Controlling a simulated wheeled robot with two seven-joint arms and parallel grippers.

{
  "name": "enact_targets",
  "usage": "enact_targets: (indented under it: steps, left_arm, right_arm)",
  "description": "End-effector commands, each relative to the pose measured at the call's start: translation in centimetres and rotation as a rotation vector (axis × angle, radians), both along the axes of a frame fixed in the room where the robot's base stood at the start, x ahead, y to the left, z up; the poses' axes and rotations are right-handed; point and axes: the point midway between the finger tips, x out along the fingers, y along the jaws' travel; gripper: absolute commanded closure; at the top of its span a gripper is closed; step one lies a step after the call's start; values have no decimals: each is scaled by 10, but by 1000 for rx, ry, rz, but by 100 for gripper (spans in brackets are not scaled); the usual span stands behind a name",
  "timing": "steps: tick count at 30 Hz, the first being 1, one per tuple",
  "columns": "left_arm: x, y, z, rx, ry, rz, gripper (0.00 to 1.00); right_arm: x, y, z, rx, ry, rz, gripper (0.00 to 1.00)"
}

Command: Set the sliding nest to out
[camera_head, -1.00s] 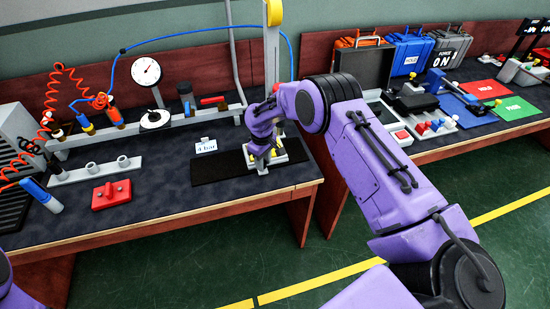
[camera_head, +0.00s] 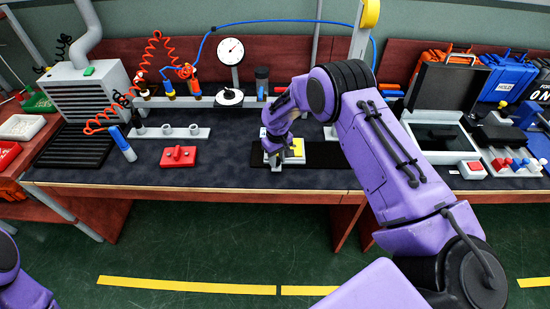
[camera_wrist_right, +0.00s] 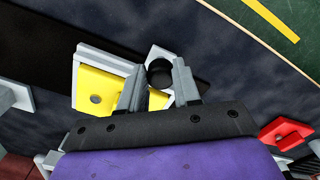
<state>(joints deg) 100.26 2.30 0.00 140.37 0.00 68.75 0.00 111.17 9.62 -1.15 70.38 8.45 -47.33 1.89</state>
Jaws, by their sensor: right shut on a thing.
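The sliding nest (camera_head: 299,151) is a pale grey and yellow fixture on a black strip (camera_head: 340,180) on the workbench. The nest also shows in the right wrist view as a yellow block with a grey edge (camera_wrist_right: 98,92). My right gripper (camera_head: 273,160) is low at the nest's left side. In the right wrist view its grey fingers (camera_wrist_right: 158,80) stand on both sides of a round black knob (camera_wrist_right: 160,71) and are shut on it. The gripper and wrist hide part of the nest. Only a piece of my left arm shows at the lower left; its gripper is out of view.
A red block (camera_head: 178,156) lies left of the black strip. A grey rail with cups (camera_head: 170,133), a dial gauge (camera_head: 230,50) and coiled red hose stand behind. An open black case (camera_head: 447,90) is at right. The bench front is clear.

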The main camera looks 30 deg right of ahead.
Motion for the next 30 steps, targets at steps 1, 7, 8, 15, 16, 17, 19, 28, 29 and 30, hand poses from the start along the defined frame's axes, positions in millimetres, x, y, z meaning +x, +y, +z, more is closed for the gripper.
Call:
enact_targets:
  steps: [1, 7, 8, 15, 16, 17, 19, 28, 29, 30]
  left_arm:
    - [0, 0, 0, 0, 0, 0, 42]
    - [0, 0, 0, 0, 0, 0, 42]
    - [0, 0, 0, 0, 0, 0, 42]
    - [0, 0, 0, 0, 0, 0, 42]
    - [0, 0, 0, 0, 0, 0, 42]
    - [0, 0, 0, 0, 0, 0, 42]
    - [0, 0, 0, 0, 0, 0, 42]
    - [0, 0, -14, 0, 0, 0, 42]
    - [0, 0, -15, 0, 0, 0, 42]
    - [0, 0, -17, 0, 0, 0, 42]
  right_arm:
    - [1, 2, 0, 4, -3, -1, 100]
    - [2, 4, 0, 5, -4, 1, 100]
    - [2, 4, 0, 5, -5, 1, 100]
    - [2, 4, 0, 4, -4, 2, 42]
    - [2, 4, 0, 4, -4, 2, 42]
    - [2, 3, 0, 4, -4, 2, 42]
    - [1, 3, 0, 3, -4, 1, 42]
    - [4, 4, 49, 3, -9, 3, 42]
    - [3, 4, 56, 3, -8, 3, 42]
    - [4, 4, 65, 4, -9, 3, 42]
